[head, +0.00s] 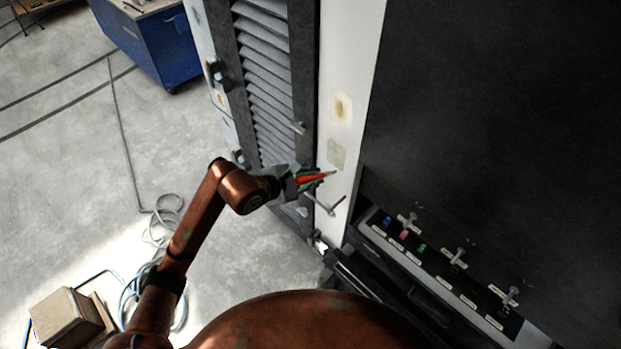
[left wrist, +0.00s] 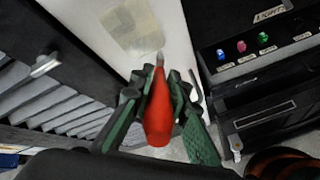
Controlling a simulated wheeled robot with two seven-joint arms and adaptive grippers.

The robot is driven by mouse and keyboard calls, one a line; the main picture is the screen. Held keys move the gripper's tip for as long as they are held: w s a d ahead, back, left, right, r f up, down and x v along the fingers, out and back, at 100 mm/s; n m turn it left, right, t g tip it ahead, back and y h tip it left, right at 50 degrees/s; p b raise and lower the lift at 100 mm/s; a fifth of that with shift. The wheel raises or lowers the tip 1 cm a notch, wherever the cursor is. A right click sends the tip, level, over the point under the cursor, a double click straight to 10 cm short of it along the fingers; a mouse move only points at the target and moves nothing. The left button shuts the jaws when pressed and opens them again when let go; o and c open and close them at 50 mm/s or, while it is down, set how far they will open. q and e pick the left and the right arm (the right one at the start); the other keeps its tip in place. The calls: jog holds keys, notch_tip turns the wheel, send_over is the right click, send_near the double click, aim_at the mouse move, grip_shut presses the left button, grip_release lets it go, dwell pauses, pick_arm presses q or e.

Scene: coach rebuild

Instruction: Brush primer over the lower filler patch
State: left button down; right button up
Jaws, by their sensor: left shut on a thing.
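My left gripper (head: 303,181) is shut on a red-handled tool (head: 313,177), which also shows in the left wrist view (left wrist: 158,112). Its narrow grey tip points at the white panel; I cannot tell whether the tip has bristles. The lower filler patch (head: 336,154) is a pale grey-green square on the panel, just above the tip. In the left wrist view the patch (left wrist: 135,30) lies just beyond the tip, which seems near its lower edge; contact cannot be told. The upper patch (head: 341,108) is cream with a brownish middle. My right gripper is not in view.
A louvred dark door (head: 270,85) with protruding handles stands left of the panel. A metal T-shaped handle (head: 325,206) sticks out just below my gripper. A switch panel (head: 420,255) with coloured knobs is at lower right. A blue cabinet (head: 155,45) stands far left.

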pick_arm(q)
jog(key=shift+w+d, duration=0.4)
jog(key=shift+d, duration=0.05)
dwell(0.7)
jog(key=shift+r, duration=0.1)
jog(key=shift+a+r+p, duration=0.1)
jog(key=shift+r+p, duration=0.5)
jog(key=shift+r, duration=1.2)
jog(key=shift+r+p, duration=1.15)
jog(key=shift+r, duration=2.5)
jog(key=shift+w+a+f+b, duration=1.05)
jog(key=shift+f+b, duration=4.4)
jog(key=shift+b, duration=1.4)
notch_tip(320, 180, up, 11)
jog(key=p, duration=0.3)
jog(key=shift+d, duration=0.1)
